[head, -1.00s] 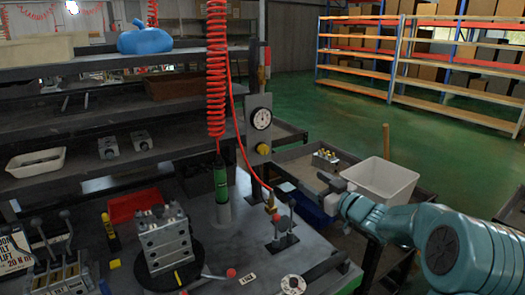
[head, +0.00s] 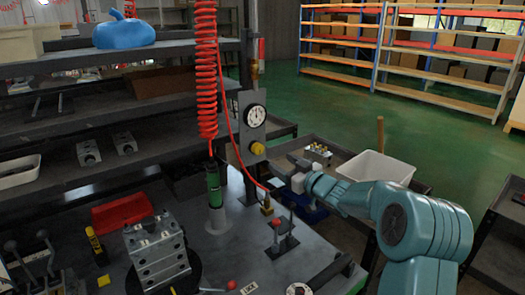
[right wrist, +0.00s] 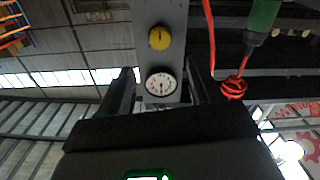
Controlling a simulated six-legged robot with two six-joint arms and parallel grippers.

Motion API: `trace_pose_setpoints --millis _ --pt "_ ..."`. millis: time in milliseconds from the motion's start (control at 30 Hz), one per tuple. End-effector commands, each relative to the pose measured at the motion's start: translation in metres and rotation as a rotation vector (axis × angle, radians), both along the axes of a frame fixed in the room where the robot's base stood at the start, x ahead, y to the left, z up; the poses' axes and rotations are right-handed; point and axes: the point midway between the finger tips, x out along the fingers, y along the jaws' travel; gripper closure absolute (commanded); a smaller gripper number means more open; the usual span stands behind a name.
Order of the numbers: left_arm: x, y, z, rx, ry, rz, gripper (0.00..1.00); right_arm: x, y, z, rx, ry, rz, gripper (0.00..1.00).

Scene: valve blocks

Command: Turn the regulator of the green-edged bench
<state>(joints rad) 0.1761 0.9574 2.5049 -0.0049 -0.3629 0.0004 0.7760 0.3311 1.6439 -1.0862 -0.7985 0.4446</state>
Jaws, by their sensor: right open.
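The regulator is a yellow knob (head: 257,148) on a grey upright plate, below a round white gauge (head: 255,116). The plate stands at the back of the green-edged bench (head: 357,281). My right gripper (head: 287,172) is to the right of the knob and slightly lower, apart from it. In the right wrist view the knob (right wrist: 160,39) and the gauge (right wrist: 161,84) appear upside down. There the dark fingers of my open, empty right gripper (right wrist: 160,76) stand on either side of the gauge. My left gripper does not show.
A red coiled hose (head: 207,75) hangs left of the plate, with a thin red hose running down beside it. A valve block (head: 157,248) and a red tray (head: 120,211) are on the bench. A white bin (head: 376,168) stands behind my right arm.

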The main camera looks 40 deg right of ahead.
Motion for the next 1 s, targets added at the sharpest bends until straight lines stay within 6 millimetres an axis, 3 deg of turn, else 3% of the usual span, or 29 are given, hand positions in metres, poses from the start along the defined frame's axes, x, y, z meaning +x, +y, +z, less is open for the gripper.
trace_pose_setpoints --millis 200,400,600,867,1000 --pt "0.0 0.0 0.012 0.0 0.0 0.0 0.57 0.054 -0.003 0.002 0.0 -0.001 0.003 0.36" --pt "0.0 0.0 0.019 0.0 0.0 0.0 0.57 0.088 -0.007 0.002 -0.001 -0.001 0.002 0.36" --pt "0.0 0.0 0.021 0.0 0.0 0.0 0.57 0.102 -0.008 0.0 0.001 0.0 0.001 0.36" --pt "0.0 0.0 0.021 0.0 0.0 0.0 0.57 0.103 -0.009 0.0 0.0 0.0 0.0 0.36" --pt "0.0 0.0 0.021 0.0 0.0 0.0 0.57 0.103 -0.009 0.0 0.0 0.0 0.0 0.79"
